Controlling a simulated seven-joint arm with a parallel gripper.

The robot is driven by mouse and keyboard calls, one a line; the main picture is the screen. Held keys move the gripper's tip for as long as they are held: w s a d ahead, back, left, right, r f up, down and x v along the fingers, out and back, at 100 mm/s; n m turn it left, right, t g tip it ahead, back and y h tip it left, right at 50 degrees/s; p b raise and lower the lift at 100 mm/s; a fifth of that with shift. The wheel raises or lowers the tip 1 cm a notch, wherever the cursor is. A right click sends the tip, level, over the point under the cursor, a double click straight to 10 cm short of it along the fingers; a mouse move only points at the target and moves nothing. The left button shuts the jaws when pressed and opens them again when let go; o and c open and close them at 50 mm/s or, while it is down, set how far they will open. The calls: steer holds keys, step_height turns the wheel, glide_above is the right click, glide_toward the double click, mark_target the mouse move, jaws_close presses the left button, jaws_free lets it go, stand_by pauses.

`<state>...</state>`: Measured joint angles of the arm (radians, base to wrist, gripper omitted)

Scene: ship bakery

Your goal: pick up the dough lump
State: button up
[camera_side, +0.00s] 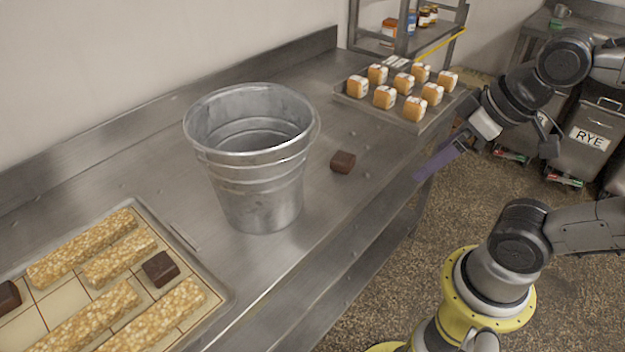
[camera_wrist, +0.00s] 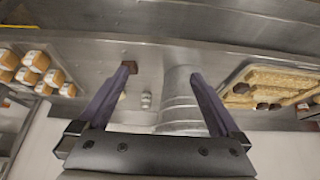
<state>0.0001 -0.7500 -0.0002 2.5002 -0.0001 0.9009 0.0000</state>
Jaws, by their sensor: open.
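I cannot pick out a thing that is clearly a dough lump. A small dark brown block (camera_side: 342,162) lies alone on the steel counter, right of the bucket; it also shows in the wrist view (camera_wrist: 129,65), just past my left fingertip. A small pale thing (camera_wrist: 146,100) shows between my fingers in the wrist view, too small to identify. My gripper (camera_side: 438,162), with purple fingers, hangs near the counter's front edge, right of the brown block and apart from it. In the wrist view my gripper (camera_wrist: 162,73) is open, its fingers spread wide with nothing held.
A galvanized bucket (camera_side: 250,175) stands upright mid-counter; its bottom inside is hidden. A tray (camera_side: 378,122) of orange-and-white cubes is at the back right. A tiled board (camera_side: 72,292) with nutty bars and dark blocks is at front left. Counter around the brown block is clear.

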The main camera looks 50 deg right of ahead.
steer(key=w+d+r+m+t+h, duration=0.1)
steer(key=w+d+r+m+t, duration=0.2)
steer(key=w+r, duration=0.95)
steer(key=w+d+m+g+h, duration=0.1)
steer(key=w+d+m+g, duration=0.15)
steer(key=w, duration=1.25)
steer(key=w+d+f+m+g, duration=0.1)
steer(key=w+d+f, duration=0.3)
steer(key=w+f, duration=0.35)
steer(key=w+d+f+m+g, duration=0.1)
steer(key=w+d+f, duration=0.3)
steer(key=w+f, duration=0.35)
steer(key=shift+g+h, duration=0.35)
steer(key=shift+h, duration=0.05)
steer(key=x, duration=1.1)
steer(key=shift+s+f, duration=0.15)
steer(key=shift+f, duration=0.1)
steer(key=shift+s+x, duration=0.2)
steer(key=shift+x, duration=3)
steer(key=shift+d, duration=0.1)
